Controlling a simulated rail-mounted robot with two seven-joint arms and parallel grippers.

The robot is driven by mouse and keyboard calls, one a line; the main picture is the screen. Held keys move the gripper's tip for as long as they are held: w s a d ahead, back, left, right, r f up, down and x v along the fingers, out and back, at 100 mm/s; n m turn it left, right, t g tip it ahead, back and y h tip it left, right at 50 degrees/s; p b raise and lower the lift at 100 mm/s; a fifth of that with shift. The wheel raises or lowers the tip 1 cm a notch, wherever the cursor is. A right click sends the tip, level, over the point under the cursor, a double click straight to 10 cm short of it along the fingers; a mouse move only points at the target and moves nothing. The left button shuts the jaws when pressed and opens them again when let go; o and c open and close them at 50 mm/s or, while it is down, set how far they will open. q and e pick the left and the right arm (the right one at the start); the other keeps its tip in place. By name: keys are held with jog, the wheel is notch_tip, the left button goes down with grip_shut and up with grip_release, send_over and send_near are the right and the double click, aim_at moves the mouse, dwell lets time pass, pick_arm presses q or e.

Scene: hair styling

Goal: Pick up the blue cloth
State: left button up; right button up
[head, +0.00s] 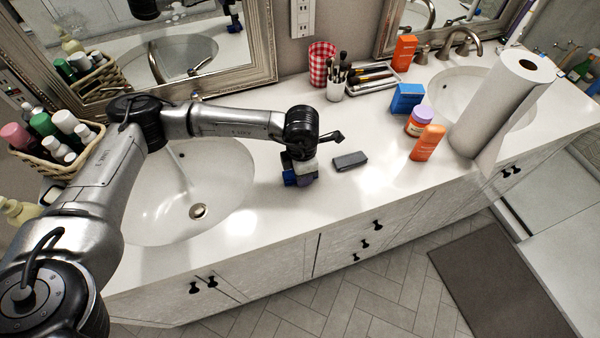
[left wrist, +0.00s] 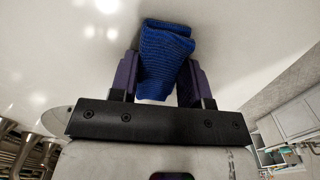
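The blue cloth (left wrist: 165,58) is a small ribbed, folded piece. In the left wrist view it fills the gap between the two purple-sided fingers of my left gripper (left wrist: 160,85), appears to touch both, and bulges beyond their tips. In the head view my left gripper (head: 300,180) points down at the counter, just right of the left sink, and a little of the cloth (head: 289,178) shows beside the fingers. I cannot tell whether the cloth still touches the counter. My right gripper is not in view.
A dark grey block (head: 350,161) lies close to the right of my left gripper. Beyond are an orange bottle (head: 427,143), purple-lidded jar (head: 419,121), blue box (head: 407,98) and paper roll (head: 500,100). The left sink (head: 215,190) and a bottle basket (head: 50,165) are left.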

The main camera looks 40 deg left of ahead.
pick_arm(q)
jog(key=c, duration=0.4)
jog(key=shift+r+b, duration=0.35)
jog(key=shift+r, duration=0.2)
notch_tip(320, 180, up, 3)
jog(key=shift+f+b, duration=0.15)
jog(key=shift+b, duration=0.45)
jog(key=d+r+b, duration=0.1)
jog(key=d+r, duration=0.1)
jog(key=d, duration=0.2)
jog(key=d+r+b, duration=0.1)
jog(key=d+r, duration=0.1)
jog(key=d, duration=0.1)
jog(key=s+d+r+b, duration=0.1)
jog(key=d+r, duration=0.2)
jog(key=d, duration=0.1)
jog(key=shift+d+r, duration=0.1)
jog(key=shift+d, duration=0.2)
jog(key=o, duration=0.4)
jog(key=c, duration=0.3)
